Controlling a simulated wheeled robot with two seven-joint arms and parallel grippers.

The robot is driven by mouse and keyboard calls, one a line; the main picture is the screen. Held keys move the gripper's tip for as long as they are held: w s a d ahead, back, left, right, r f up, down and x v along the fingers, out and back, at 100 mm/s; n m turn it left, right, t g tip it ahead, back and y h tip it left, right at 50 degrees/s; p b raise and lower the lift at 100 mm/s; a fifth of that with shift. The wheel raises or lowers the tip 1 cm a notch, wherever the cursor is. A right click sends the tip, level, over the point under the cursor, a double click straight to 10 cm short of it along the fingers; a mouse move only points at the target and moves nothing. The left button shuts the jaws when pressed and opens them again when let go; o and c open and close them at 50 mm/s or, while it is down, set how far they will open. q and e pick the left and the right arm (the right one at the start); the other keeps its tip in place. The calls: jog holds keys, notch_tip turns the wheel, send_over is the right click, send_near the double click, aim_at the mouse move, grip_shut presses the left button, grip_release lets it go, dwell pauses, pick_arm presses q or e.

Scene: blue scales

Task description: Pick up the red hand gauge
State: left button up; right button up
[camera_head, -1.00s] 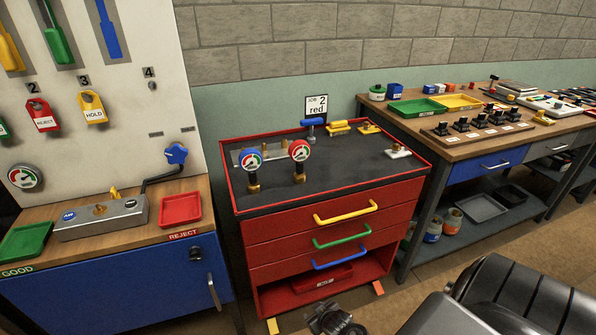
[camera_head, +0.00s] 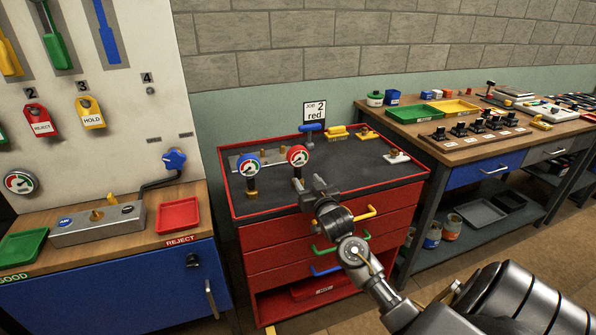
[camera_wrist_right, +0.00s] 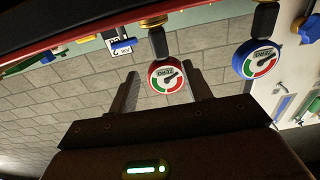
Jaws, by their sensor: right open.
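The red hand gauge (camera_head: 298,156) stands upright on the dark top of the red tool cabinet (camera_head: 345,195), its round dial facing me. In the right wrist view, which is upside down, its red-rimmed dial (camera_wrist_right: 166,76) shows between the two fingers. My right gripper (camera_head: 304,184) is open and empty, just in front of the gauge and low by its stem. The arm hides part of the cabinet's front edge and drawers. I cannot tell whether the fingers reach around the gauge. My left gripper is not in view.
A blue gauge (camera_head: 249,168) stands close to the left of the red one, and also shows in the wrist view (camera_wrist_right: 250,60). A blue-handled tool (camera_head: 311,129) and yellow-handled pieces (camera_head: 337,131) lie behind. The cabinet top's right part is mostly clear.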

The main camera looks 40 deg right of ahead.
aim_at(300, 171)
jog(key=shift+x, duration=0.95)
jog(key=shift+w+d, duration=0.15)
jog(key=shift+w, duration=0.25)
jog(key=p+x, duration=0.1)
jog(key=x, duration=0.2)
jog(key=shift+w+f, duration=0.15)
jog(key=shift+w, duration=0.2)
jog(key=shift+w+d, duration=0.1)
jog(key=shift+w, duration=0.2)
jog(key=c, duration=0.9)
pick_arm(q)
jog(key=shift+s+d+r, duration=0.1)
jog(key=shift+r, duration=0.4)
pick_arm(e)
grip_shut()
